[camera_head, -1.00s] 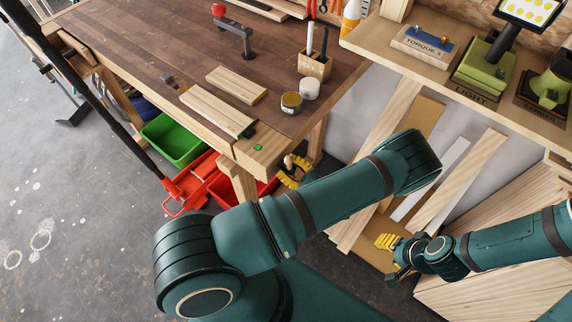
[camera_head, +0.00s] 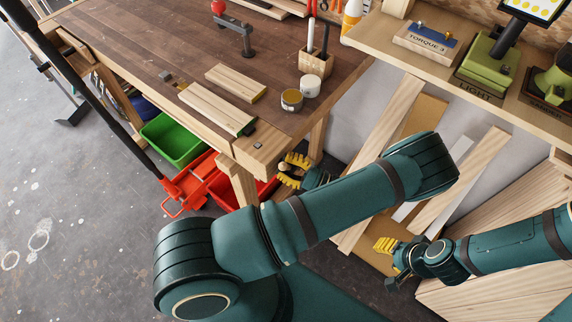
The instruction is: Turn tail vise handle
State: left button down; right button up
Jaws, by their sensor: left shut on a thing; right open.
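The tail vise is at the near right end of the wooden workbench (camera_head: 300,45). Its wooden end block (camera_head: 262,160) carries a small grey square marker (camera_head: 258,146) on top. My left gripper (camera_head: 288,170), with yellow fingers, is just right of that block, below the bench top. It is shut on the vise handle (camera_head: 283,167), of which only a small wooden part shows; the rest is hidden. My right gripper (camera_head: 385,245), also yellow-fingered, is open and empty, low at the right, well away from the bench.
Two pale boards (camera_head: 216,108) lie on the bench near the vise. Two small cans (camera_head: 292,100) and a wooden pencil block (camera_head: 315,64) stand close by. Green (camera_head: 175,138) and red (camera_head: 228,188) bins sit below. Loose planks (camera_head: 460,180) lean at the right.

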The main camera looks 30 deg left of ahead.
pick_arm(q)
jog(key=c, duration=0.7)
grip_release()
jog(key=shift+a, duration=0.1)
jog(key=shift+c, duration=0.2)
jog(key=v, duration=1.2)
